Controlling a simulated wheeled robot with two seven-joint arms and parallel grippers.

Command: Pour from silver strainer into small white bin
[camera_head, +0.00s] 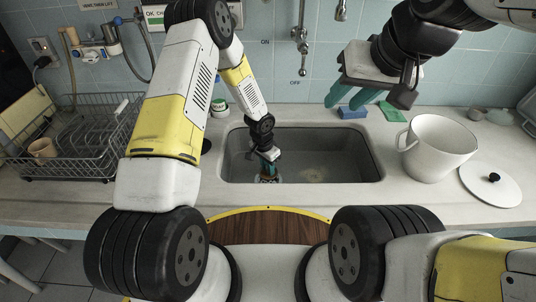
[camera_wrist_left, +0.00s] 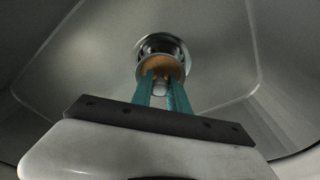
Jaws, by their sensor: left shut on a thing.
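The silver strainer (camera_wrist_left: 150,66) sits low in the sink over the drain, with brownish-orange matter inside it. In the left wrist view, my left gripper (camera_wrist_left: 163,88) has its teal fingers shut on the strainer's central knob. In the head view, my left gripper (camera_head: 268,170) reaches down into the left part of the sink, and its fingers hide most of the strainer. The small white bin (camera_head: 437,150) stands open on the counter right of the sink, with a handle on its left side. My right gripper (camera_head: 355,96) is open and empty above the counter behind the sink.
The grey sink (camera_head: 330,165) has raised walls around my left gripper. A white lid (camera_head: 475,185) with a black knob lies right of the bin. A blue sponge (camera_head: 351,112) and a green sponge (camera_head: 393,107) lie behind the sink. A wire dish rack (camera_head: 85,145) stands left.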

